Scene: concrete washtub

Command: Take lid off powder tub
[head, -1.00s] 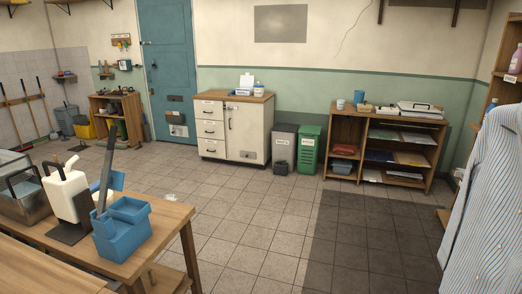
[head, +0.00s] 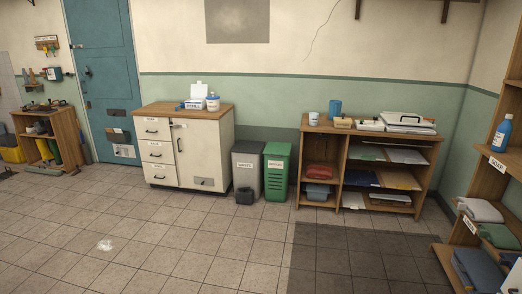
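A small white tub with a blue band (head: 213,102) stands on the wooden top of the cream cabinet (head: 205,152). It is beside a box marked REFILL (head: 194,104), with an upright white piece behind it. The tub's top looks covered, but it is too small to tell its lid apart. Another small white pot (head: 314,118) stands on the low shelf unit at the right; I cannot tell its contents. Neither of my grippers is in view.
A grey bin (head: 247,165) and a green bin (head: 277,170) stand right of the cabinet. An open shelf unit (head: 299,165) follows. A side shelf holds a blue bottle (head: 501,134). A white spill (head: 105,245) lies on the otherwise clear tiled floor (head: 200,250).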

